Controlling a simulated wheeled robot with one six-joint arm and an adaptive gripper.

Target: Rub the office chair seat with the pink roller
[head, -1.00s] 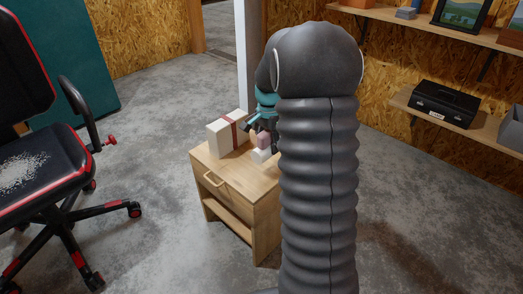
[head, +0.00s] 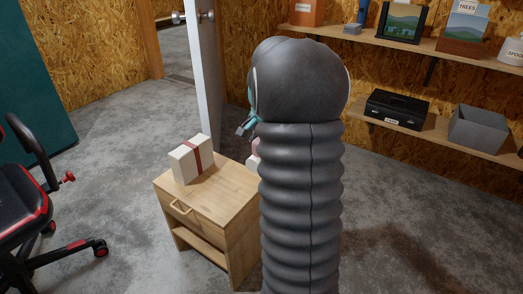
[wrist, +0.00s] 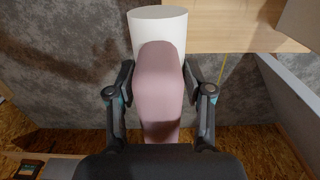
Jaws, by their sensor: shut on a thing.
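The pink roller (wrist: 158,85) is in my gripper (wrist: 160,82) in the wrist view, with a finger closed on each side of its pink body. Its white cylinder end (wrist: 157,27) points up in that picture, beside the edge of the wooden cabinet top. In the head view my arm hides most of the gripper and roller; only a small pink and white part (head: 256,148) shows. The office chair (head: 22,200), black with red trim, is at the left edge of the head view. Only part of its seat (head: 18,212) is in frame.
A small wooden cabinet (head: 225,200) stands at centre, with a white box with a red band (head: 192,160) on top. Wall shelves (head: 430,142) on the right hold a black case (head: 398,109) and a grey bin (head: 478,127). Grey floor lies clear between chair and cabinet.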

